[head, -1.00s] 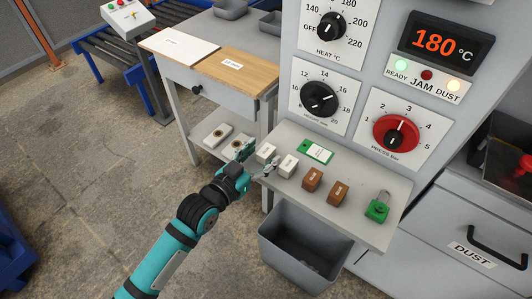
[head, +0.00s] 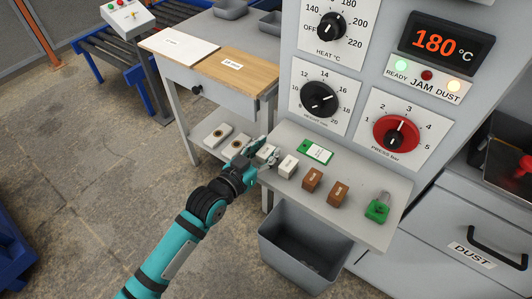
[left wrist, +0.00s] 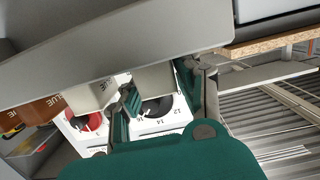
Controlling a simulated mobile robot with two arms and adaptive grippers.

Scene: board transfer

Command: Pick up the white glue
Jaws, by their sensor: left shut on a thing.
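Two small white glue blocks stand at the left end of the grey shelf (head: 370,225) under the dials. My left gripper (head: 266,153) is shut on the leftmost white glue (head: 264,152), with one finger on each side. In the left wrist view the held white glue (left wrist: 154,78) sits between the fingers, close against the shelf surface; I cannot tell whether it is lifted. The second white glue (head: 287,166) stands just right of the gripper, and its lettering shows in the left wrist view (left wrist: 88,96). My right gripper is not in view.
Two brown blocks (head: 312,180) (head: 338,193), a green card (head: 317,151) and a green padlock (head: 377,209) are on the shelf. A grey bin (head: 295,262) is below it. A worktable (head: 240,72) stands left, with two pale blocks on its lower shelf.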

